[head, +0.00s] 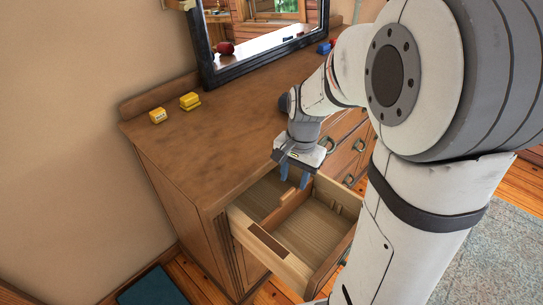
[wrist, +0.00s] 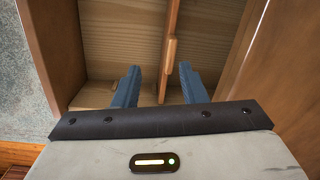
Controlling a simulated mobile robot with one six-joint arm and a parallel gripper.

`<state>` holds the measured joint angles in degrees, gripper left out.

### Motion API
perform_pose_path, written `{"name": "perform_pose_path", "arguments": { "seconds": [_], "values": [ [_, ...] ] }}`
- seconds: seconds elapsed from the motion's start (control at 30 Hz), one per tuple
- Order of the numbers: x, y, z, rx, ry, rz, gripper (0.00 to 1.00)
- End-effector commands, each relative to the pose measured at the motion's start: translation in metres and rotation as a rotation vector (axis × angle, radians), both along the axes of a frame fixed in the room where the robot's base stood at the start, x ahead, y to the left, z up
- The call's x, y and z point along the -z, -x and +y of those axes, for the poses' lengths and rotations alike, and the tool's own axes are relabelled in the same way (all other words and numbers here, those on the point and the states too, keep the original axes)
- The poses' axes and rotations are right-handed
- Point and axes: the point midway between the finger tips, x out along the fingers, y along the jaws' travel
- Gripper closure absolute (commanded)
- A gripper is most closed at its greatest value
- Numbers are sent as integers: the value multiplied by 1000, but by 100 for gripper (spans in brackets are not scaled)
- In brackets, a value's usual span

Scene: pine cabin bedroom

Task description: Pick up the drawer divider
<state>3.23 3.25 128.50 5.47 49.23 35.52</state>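The drawer divider (head: 283,213) is a thin wooden strip with a raised tab, standing across the open drawer (head: 318,232). In the wrist view the divider (wrist: 170,28) runs up the picture, with its tab (wrist: 171,56) near the fingertips. My gripper (head: 294,180) points down over the drawer, open and empty. In the wrist view the blue fingers of my gripper (wrist: 158,70) are apart, one on each side of the divider's line, the right one closer to it. I cannot tell how far the fingertips are above the divider.
The drawer sticks out of a wooden dresser (head: 225,135). On its top are two yellow blocks (head: 190,100) and a black-framed mirror (head: 265,40). Another closed drawer (head: 345,160) is beside the open one. A grey rug (head: 495,250) lies on the floor at right.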

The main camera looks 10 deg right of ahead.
Motion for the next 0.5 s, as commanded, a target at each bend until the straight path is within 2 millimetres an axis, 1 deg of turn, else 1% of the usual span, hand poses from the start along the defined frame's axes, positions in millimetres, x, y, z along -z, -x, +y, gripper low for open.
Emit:
{"name": "perform_pose_path", "arguments": {
  "seconds": [0.03, 0.1, 0.2, 0.37, 0.5],
  "values": [
    [12, -8, -1, 50, -6, 24, 62],
    [23, -16, -2, 113, -11, 46, 62],
    [33, -23, -4, 172, -15, 67, 62],
    [46, -27, -3, 207, -17, 81, 62],
    [62, -25, -1, 207, -17, 81, 62]
  ]
}}
